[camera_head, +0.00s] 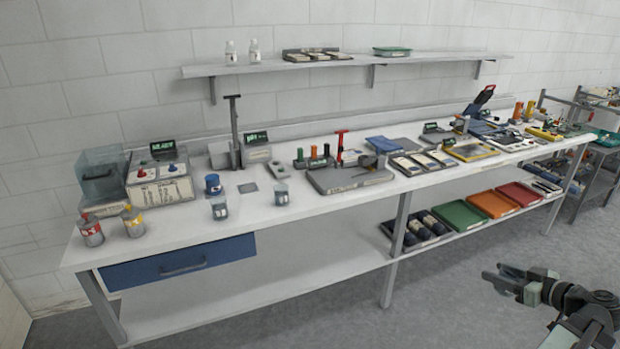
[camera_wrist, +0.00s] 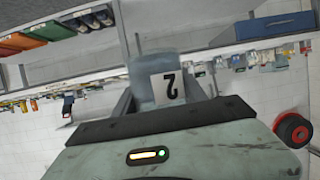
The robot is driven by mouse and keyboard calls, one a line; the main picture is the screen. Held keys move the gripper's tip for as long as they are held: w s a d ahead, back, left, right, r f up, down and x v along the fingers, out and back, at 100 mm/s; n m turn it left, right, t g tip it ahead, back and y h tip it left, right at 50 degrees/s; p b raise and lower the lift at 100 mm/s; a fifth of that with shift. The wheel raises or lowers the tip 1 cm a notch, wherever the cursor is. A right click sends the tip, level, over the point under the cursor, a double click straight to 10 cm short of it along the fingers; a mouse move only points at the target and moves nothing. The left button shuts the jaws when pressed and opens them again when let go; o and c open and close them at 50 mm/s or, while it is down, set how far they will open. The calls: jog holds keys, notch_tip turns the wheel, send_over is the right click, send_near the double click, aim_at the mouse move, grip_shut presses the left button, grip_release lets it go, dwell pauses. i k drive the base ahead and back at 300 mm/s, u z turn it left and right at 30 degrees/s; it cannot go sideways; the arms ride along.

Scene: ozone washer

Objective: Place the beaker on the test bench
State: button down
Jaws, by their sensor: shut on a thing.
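My gripper (camera_head: 515,283) is in the lower right of the head view, in front of the bench and apart from it. In the wrist view my gripper (camera_wrist: 165,85) is shut on a clear grey beaker (camera_wrist: 152,62), whose white label reads 2 and appears upside down. The beaker is hard to make out in the head view. The long white test bench (camera_head: 335,205) runs along the wall. Two similar small labelled glass vessels (camera_head: 219,208) (camera_head: 281,194) stand on its left half, near a blue container (camera_head: 213,184).
Red and yellow topped bottles (camera_head: 91,231) (camera_head: 133,221) stand at the bench's left end, by a control box (camera_head: 160,180). A red-handled device (camera_head: 345,172) stands mid-bench. The bench's front-left strip has bare room. A wall shelf (camera_head: 345,62) hangs above.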

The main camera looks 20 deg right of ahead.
aim_at(247, 188)
jog(key=i, duration=1.6)
jog(key=u, duration=1.5)
